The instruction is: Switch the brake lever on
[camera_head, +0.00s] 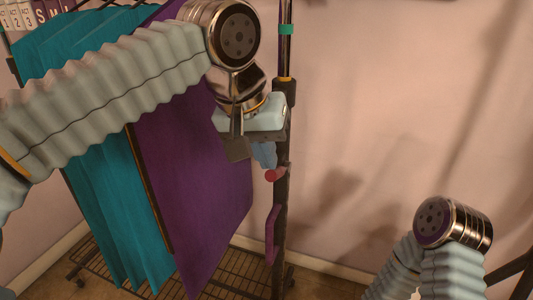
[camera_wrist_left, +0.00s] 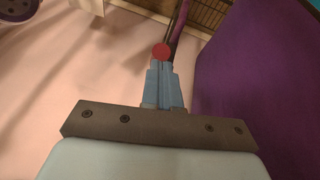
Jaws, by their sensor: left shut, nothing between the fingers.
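A small red knob (camera_head: 275,174) sits on the dark upright pole of a rack, and looks like the end of the brake lever. In the left wrist view the round red knob (camera_wrist_left: 162,51) shows just past my fingertips. My left gripper (camera_head: 266,161) is shut with nothing in it, its blue fingers just above the knob in the head view. In the left wrist view the fingers (camera_wrist_left: 163,72) are together, their tips close to the knob; I cannot tell whether they touch. My right gripper is out of view; only part of the right arm shows at the lower right.
Below the knob a purple handle (camera_head: 272,234) is fixed to the pole (camera_head: 281,212). A purple panel (camera_head: 190,170) and teal cloth (camera_head: 105,200) hang left of it, above a wire shelf (camera_head: 235,281). The pink wall to the right is bare.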

